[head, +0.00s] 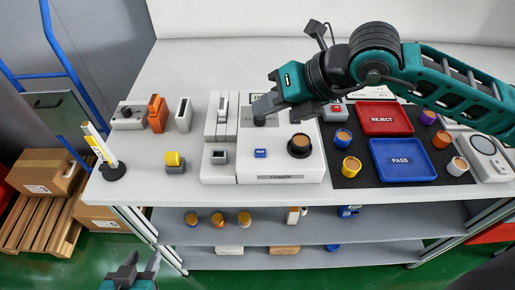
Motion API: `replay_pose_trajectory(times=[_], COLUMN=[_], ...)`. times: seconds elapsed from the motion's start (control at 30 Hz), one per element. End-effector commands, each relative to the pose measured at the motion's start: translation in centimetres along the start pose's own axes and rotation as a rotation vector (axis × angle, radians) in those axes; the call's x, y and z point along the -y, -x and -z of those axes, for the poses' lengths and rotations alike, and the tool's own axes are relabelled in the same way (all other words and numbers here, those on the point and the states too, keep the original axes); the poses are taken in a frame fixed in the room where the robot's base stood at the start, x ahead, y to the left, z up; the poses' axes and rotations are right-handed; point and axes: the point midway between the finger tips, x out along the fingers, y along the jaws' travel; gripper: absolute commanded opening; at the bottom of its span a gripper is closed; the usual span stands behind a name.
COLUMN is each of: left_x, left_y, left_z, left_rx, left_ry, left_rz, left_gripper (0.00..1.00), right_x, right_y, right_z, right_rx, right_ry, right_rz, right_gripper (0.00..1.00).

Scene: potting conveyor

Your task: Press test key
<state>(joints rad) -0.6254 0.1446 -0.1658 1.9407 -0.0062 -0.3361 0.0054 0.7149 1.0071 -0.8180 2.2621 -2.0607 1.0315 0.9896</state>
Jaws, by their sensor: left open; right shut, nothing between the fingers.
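A white tester (285,174) stands on the bench, with a small blue key (260,153) on its front left. The lettering on the key is too small to read. A cup with a brown top (300,142) sits in a dark round holder on the tester's right side. My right gripper (260,115) is shut and empty, above the back part of the tester, behind the blue key and apart from it in the picture. It hides part of the tester's back. My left gripper (141,268) is open and empty, low in front of the bench.
A red REJECT tray (384,132) and a blue PASS tray (378,174) lie on a dark mat, with several coloured cups around them. A yellow block (174,159), an orange holder (157,113) and a scale (484,145) stand on the bench.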

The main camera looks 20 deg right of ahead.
Motion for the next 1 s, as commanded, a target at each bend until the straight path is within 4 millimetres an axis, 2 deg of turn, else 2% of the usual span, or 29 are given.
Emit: replay_pose_trajectory(times=[0.17, 0.37, 0.7, 1.0], left_x=[-0.1, -0.1, 0.1, 0.1], left_y=[0.1, -0.1, -2.0, -2.9], left_z=[-0.2, -0.4, -3.1, -4.3], left_rx=[0.003, 0.003, 0.001, 0.003], left_ry=[0.003, 0.003, 0.003, 0.002], left_rz=[-0.001, -0.001, 0.004, 0.005], left_gripper=[0.43, 0.43, 0.43, 0.43], right_x=[0.2, 1.2, 3.8, 4.4], right_y=[-0.2, -1.7, -5.3, -6.2], right_z=[0.2, 1.3, 3.9, 4.5], right_rx=[-0.001, -0.003, 0.000, 0.000], right_ry=[-0.001, -0.001, 0.000, 0.000], right_rz=[0.000, 0.000, -0.003, -0.002], right_gripper=[0.00, 0.00, 0.00, 0.00])
